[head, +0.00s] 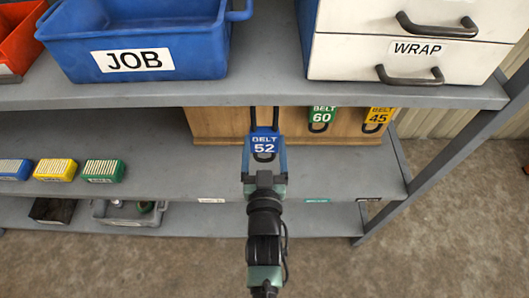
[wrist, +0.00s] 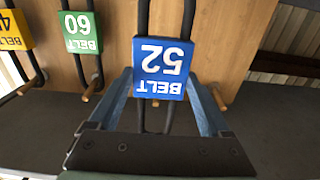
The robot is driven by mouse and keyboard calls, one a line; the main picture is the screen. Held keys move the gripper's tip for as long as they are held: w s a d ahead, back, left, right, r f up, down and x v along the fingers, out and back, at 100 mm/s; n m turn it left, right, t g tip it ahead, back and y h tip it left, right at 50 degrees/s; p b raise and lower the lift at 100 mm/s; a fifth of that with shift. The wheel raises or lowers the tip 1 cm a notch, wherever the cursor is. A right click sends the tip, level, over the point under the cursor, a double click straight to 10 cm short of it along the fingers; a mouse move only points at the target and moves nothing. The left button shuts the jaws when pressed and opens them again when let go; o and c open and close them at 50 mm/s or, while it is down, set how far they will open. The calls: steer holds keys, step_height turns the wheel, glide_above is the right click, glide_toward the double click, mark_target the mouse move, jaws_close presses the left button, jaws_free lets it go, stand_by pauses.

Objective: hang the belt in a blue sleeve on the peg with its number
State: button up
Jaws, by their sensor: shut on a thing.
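The belt in a blue sleeve (head: 264,144), marked BELT 52, is between the fingers of my gripper (head: 264,160), which is shut on it. It also shows in the wrist view (wrist: 162,68), upside down, with its black loop running above and below the sleeve. The belt is in front of the wooden peg board (head: 215,125) on the middle shelf. A bare-looking wooden peg (wrist: 218,97) shows just right of my fingers in the wrist view.
A green-sleeved belt (head: 322,114), marked 60, and a yellow-sleeved belt (head: 379,117), marked 45, hang at the board's right. The upper shelf, with the blue JOB bin (head: 200,62) and white WRAP drawers (head: 345,60), overhangs the board. Small boxes (head: 57,169) stand left.

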steer(key=shift+w+f+b, duration=0.2)
steer(key=shift+w+b, duration=0.65)
steer(key=shift+w, duration=0.9)
steer(key=shift+w, duration=0.15)
steer(key=w+b, duration=0.3)
steer(key=w, duration=0.4)
stand_by(0.5)
steer(key=shift+s+b, duration=0.1)
steer(key=shift+b, duration=0.2)
steer(key=shift+f+b, duration=0.5)
steer(key=shift+f, duration=0.05)
stand_by(0.5)
